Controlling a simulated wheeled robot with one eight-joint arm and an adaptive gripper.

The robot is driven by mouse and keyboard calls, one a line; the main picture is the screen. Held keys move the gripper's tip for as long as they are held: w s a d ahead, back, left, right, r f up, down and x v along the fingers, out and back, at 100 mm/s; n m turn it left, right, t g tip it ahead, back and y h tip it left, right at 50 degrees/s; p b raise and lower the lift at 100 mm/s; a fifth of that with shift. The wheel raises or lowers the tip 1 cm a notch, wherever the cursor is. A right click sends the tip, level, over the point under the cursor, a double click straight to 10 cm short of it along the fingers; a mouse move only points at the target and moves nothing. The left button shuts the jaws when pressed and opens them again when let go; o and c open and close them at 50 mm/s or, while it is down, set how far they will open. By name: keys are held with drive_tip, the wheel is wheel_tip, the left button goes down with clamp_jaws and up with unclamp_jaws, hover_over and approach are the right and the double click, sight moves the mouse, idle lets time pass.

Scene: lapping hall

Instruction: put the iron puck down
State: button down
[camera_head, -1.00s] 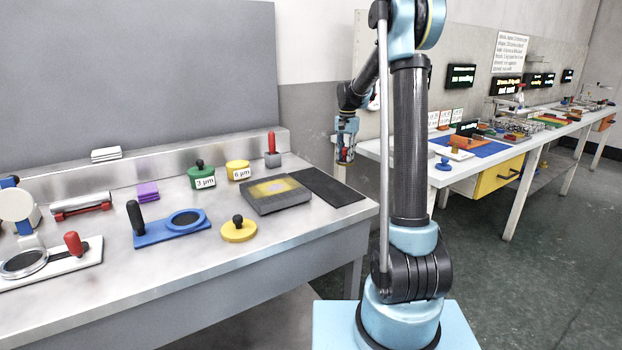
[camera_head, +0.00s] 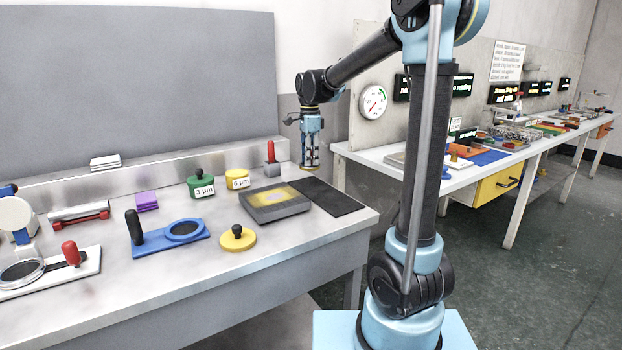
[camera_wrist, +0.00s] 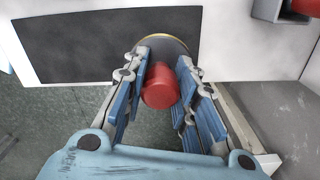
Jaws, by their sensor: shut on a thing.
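My gripper (camera_head: 312,150) hangs pointing down above the back right of the steel bench, near the black mat (camera_head: 322,193). In the wrist view, my gripper (camera_wrist: 165,85) is shut on the red knob of the iron puck (camera_wrist: 166,44). The puck's grey disc with a thin yellow rim shows beyond the fingers, partly hidden by them and the knob. In that view it overlaps the right end of the black mat (camera_wrist: 75,45). It appears held above the bench, though the height is hard to tell.
Nearby stand a green 3 µm jar (camera_head: 201,187), a yellow 6 µm jar (camera_head: 237,180), a red-handled block (camera_head: 272,168) and a yellow knobbed puck (camera_head: 237,240). The bench's right edge is close.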

drive_tip(key=shift+f, duration=3.15)
drive_tip(key=c, duration=1.3)
unclamp_jaws()
drive_tip(key=shift+f, duration=0.1)
wheel_tip(320, 180, up, 12)
drive_tip(key=shift+r, duration=0.1)
